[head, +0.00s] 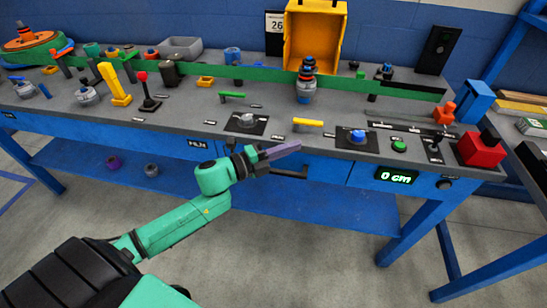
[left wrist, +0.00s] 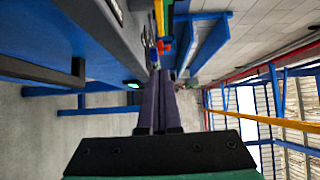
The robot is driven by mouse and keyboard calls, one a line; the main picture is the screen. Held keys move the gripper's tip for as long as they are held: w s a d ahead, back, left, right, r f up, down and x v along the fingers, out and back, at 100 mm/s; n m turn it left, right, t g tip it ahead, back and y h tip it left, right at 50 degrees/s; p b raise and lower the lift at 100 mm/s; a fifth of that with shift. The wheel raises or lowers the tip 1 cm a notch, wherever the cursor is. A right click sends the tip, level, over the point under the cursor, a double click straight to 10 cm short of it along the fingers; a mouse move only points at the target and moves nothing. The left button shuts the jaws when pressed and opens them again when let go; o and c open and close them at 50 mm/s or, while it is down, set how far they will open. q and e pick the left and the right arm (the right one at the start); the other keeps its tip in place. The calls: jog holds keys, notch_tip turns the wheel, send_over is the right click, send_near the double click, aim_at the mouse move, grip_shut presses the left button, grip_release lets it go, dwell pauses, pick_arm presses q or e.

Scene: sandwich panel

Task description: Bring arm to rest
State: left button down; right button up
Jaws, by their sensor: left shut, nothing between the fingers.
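My left arm (head: 195,218) is green and comes in from the lower left of the head view. Its gripper (head: 292,149) has purple-grey fingers and points right, just in front of the workbench's front face. The fingers are shut together and hold nothing. They also show closed in the left wrist view (left wrist: 158,85). My right gripper does not show.
The workbench (head: 255,140) carries knobs, levers, a yellow bin (head: 313,38) and a red block (head: 481,150). A dark drawer handle (head: 290,174) sits close below the left gripper. A green display (head: 396,176) reads 0 cm. Open floor lies in front.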

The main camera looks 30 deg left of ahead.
pick_arm(q)
jog(key=s+d+v, duration=0.1)
jog(key=v, duration=0.4)
jog(key=s+a+f+n+g+y, duration=0.1)
jog(key=a+f+n+y, duration=0.85)
jog(key=n, duration=0.65)
jog(key=s+d+f+n+g, duration=0.3)
jog(key=s+n+g, duration=0.15)
jog(key=s, duration=0.35)
jog(key=s+d+f+n+g, duration=0.35)
jog(key=s+g, duration=0.25)
jog(key=s, duration=0.2)
notch_tip(320, 180, down, 19)
jog(key=y+p, duration=0.1)
jog(key=p, duration=0.2)
jog(key=s+a+f+g+p, duration=0.1)
jog(key=s+f, duration=0.5)
jog(key=s, duration=0.3)
jog(key=s+a+f+m+g+p, duration=0.1)
jog(key=s+a+f+p, duration=0.1)
jog(key=s+f, duration=0.4)
jog(key=s, duration=0.3)
jog(key=shift+s+f, duration=0.2)
jog(key=shift+f, duration=0.2)
jog(key=shift+a, duration=0.1)
